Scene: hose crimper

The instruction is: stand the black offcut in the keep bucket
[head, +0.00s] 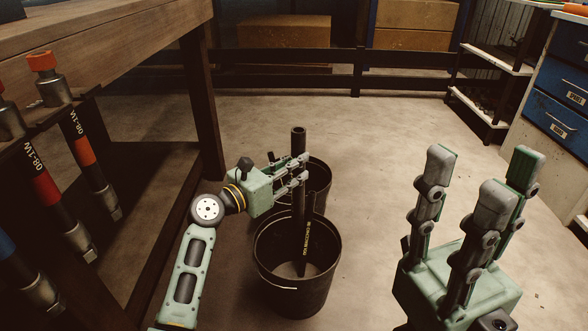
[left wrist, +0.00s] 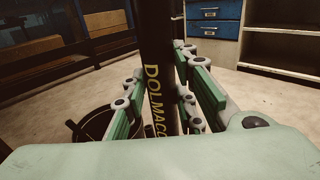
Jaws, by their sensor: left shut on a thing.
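The black offcut (head: 298,143) is a dark tube with yellow lettering, held upright. My left gripper (head: 301,173) is shut around it at its upper middle. The offcut also shows between the fingers in the left wrist view (left wrist: 158,60). Its lower part reaches down into the mouth of the front black bucket (head: 270,272); I cannot tell whether its end touches the bottom. A second black bucket (head: 320,188) stands just behind, partly hidden by the gripper and offcut. No label shows which is the keep bucket. My right gripper (head: 482,188) is open and empty, fingers pointing up.
A wooden bench (head: 110,45) is at the left, with several hoses with coloured bands (head: 85,155) hanging beside it. Blue drawers (head: 560,110) and shelves (head: 490,95) stand at the right. The floor (head: 390,130) behind and right of the buckets is clear.

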